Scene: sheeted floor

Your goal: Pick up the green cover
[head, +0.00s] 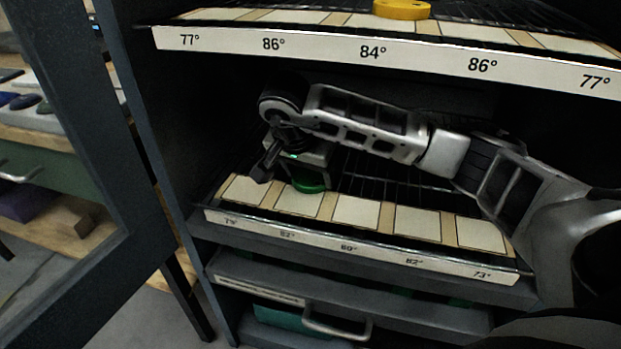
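The green cover (309,184) is a small round green piece on the lower shelf of the cabinet, near the back edge of a cream tile. Its upper part is partly hidden by my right gripper (293,178). My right arm reaches in from the right, and the gripper points down over the cover. One dark finger shows to the left of the cover, and the other side of the gripper shows close to its right. The fingers look apart; I cannot tell whether they touch the cover. My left gripper is not in view.
An upper shelf (455,53) with temperature labels carries a yellow round piece (401,9), above my arm. The lower shelf has a labelled front strip (348,247) and several cream tiles. A cabinet door frame stands at left. A drawer (338,326) is below.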

